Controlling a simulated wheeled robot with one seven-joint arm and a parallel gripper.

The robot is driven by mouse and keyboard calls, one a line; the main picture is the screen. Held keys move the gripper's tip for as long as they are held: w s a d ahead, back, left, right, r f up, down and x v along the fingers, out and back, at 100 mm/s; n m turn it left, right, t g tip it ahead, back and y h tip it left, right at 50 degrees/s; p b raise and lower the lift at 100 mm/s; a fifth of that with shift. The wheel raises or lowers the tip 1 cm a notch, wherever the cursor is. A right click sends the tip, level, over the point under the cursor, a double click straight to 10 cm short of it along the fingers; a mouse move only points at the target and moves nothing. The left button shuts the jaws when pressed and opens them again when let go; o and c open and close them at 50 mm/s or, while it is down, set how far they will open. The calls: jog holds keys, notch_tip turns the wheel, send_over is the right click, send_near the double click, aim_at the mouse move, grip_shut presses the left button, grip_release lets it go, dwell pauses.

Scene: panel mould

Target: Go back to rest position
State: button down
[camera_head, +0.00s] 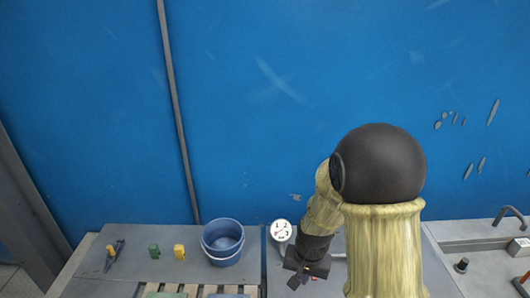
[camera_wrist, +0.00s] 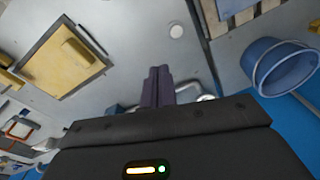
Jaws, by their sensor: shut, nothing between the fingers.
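My gripper (camera_head: 299,277) hangs at the end of my arm over the grey worktop, in the lower middle of the head view. In the wrist view the two dark fingers of my gripper (camera_wrist: 158,86) lie side by side, touching, with nothing between them. My arm hides part of the worktop to the right of the gripper. The gripper is close to a round white dial gauge (camera_head: 281,230) and the pipe beside it.
A blue bucket (camera_head: 222,242) stands left of my gripper. A yellow item (camera_head: 179,251), a green item (camera_head: 154,251) and a drill-like tool (camera_head: 114,256) stand further left. A yellow panel (camera_wrist: 66,60) shows in the wrist view. A blue wall (camera_head: 90,110) rises behind.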

jog(key=s+d+r+n+t, duration=0.1)
jog(key=s+d+r+n, duration=0.2)
jog(key=s+d+r, duration=0.2)
jog(key=s+r, duration=0.3)
jog(key=r, duration=0.1)
jog(key=shift+s, duration=0.4)
dwell(0.4)
